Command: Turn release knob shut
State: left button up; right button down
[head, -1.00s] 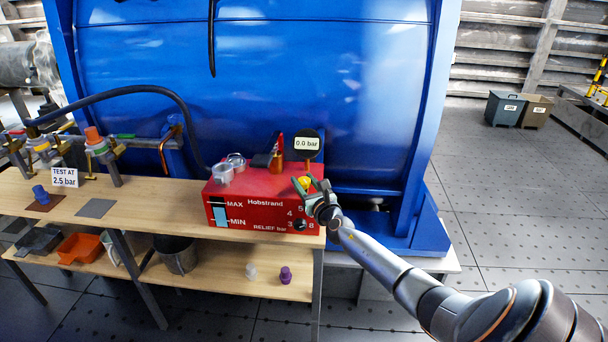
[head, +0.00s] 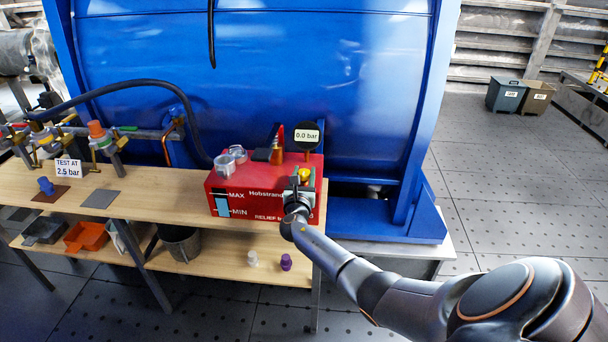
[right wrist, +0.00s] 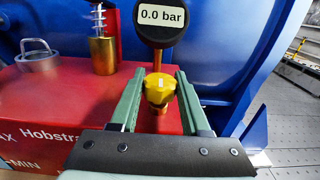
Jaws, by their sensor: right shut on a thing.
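The yellow release knob (head: 305,173) stands on the right end of the red Hobstrand pump box (head: 262,178). It is upright on a brass stem, seen clearly in the right wrist view (right wrist: 159,88). My right gripper (right wrist: 159,82) has its two green-grey fingers on either side of the knob and is shut on it. In the head view my right gripper (head: 303,180) and wrist cover part of the box's front. The gauge (head: 307,137) behind the knob reads 0.0 bar. My left gripper is not in view.
The big blue casing (head: 300,70) rises close behind. The wooden bench (head: 150,193) holds a "TEST AT 2.5 bar" sign (head: 69,168). Open floor lies at right.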

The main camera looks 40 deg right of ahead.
dwell(0.4)
jog(key=shift+c, duration=1.9)
grip_release()
jog(key=shift+s+a, duration=0.3)
jog(key=shift+a, duration=0.05)
jog(key=p+v, duration=0.2)
jog(key=v, duration=0.9)
jog(key=shift+s+a, duration=0.2)
jog(key=shift+a, duration=0.05)
